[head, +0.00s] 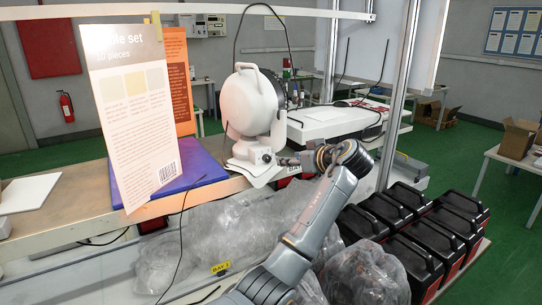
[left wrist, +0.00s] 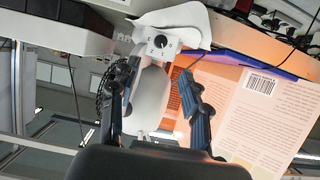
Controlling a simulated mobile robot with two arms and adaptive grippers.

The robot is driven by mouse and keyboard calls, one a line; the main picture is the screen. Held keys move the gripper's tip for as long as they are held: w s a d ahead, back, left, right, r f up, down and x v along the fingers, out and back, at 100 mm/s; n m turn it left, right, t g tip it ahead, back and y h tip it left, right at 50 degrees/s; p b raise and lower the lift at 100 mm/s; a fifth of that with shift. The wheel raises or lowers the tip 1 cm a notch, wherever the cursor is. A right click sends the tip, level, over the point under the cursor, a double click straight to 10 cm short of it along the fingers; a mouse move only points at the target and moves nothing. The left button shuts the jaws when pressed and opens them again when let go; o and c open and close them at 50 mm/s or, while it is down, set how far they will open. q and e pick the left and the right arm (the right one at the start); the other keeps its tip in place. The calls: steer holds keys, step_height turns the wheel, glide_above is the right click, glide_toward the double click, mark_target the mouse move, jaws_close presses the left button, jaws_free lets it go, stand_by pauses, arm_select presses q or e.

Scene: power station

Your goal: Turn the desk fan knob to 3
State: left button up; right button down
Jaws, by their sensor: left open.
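The white desk fan (head: 247,103) stands on the wooden bench in the head view, with its base at the bench edge. Its dark round knob (head: 266,157) is on the front of the base. In the left wrist view the fan is upside down, and the knob (left wrist: 160,41) sits on a white panel with small marks around it; the setting is too small to read. My left gripper (head: 284,161) is just right of the knob. In the left wrist view my left gripper (left wrist: 158,68) is open and empty, its fingers apart on either side below the knob. My right gripper is not seen.
A tall printed card (head: 130,110) and an orange card (head: 178,80) stand left of the fan by a blue folder (head: 190,182). Clear plastic bags (head: 215,235) lie below the bench. Several black cases (head: 410,255) fill the lower right. A metal post (head: 398,90) rises right of my arm.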

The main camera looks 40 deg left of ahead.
mark_target(269, 159)
arm_select(q)
steer(key=p+x, duration=0.3)
steer(key=x, duration=0.7)
steer(key=shift+a+f, duration=0.2)
steer(key=shift+a, duration=0.15)
steer(key=shift+a+f, duration=0.1)
steer(key=shift+a, duration=0.1)
steer(key=shift+w+a+f, duration=0.2)
steer(key=shift+a, duration=0.05)
jaws_close()
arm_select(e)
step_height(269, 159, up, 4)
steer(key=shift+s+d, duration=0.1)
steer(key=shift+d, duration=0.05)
